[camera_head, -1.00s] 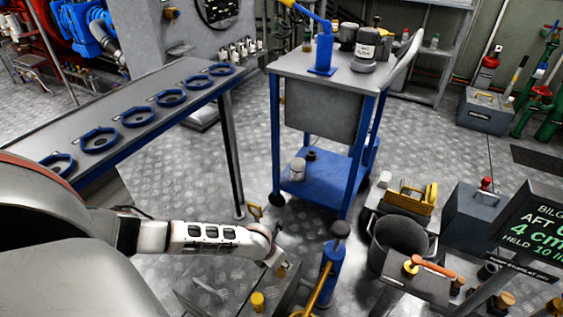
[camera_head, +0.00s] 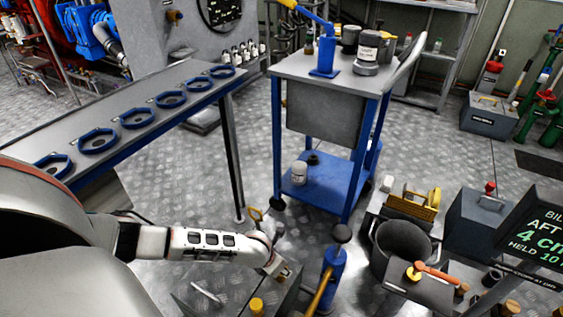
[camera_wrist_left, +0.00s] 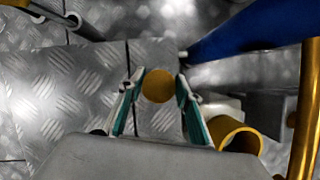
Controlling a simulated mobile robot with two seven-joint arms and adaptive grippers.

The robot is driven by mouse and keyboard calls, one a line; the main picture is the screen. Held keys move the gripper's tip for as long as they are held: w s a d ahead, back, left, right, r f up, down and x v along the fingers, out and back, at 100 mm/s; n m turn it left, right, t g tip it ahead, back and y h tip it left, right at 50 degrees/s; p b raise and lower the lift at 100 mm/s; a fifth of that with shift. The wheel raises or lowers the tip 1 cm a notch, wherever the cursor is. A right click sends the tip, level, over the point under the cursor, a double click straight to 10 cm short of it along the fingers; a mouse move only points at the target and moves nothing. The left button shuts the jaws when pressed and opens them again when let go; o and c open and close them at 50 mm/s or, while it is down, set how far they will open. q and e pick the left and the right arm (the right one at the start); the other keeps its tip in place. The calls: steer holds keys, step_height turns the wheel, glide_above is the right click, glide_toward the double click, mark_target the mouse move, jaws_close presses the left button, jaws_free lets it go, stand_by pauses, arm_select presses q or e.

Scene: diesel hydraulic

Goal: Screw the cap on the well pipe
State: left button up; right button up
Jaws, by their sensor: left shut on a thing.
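My left gripper (camera_head: 281,270) reaches in low at the centre of the head view. In the left wrist view its two teal-lined fingers (camera_wrist_left: 159,103) are shut on a round yellow piece, which looks like the cap (camera_wrist_left: 158,85). A yellow open-mouthed tube, which looks like the well pipe (camera_wrist_left: 238,138), is just right of the fingers, apart from the held piece. A yellow cylinder top (camera_head: 257,305) shows below the gripper in the head view; I cannot tell if it is the same tube. My right gripper is not in view.
A blue pump (camera_head: 333,265) with a yellow handle stands close right of the gripper. A black bucket (camera_head: 400,245), tool boxes and a sign (camera_head: 540,230) are further right. A blue-framed cart (camera_head: 318,195) stands behind, and a bench (camera_head: 185,75) is at left.

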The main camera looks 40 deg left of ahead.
arm_select(q)
steer(key=shift+s+f+b, duration=0.1)
steer(key=shift+f+b, duration=0.2)
steer(key=shift+f, duration=0.35)
steer(key=o, duration=1)
steer(key=c, duration=1)
steer(key=o, duration=1)
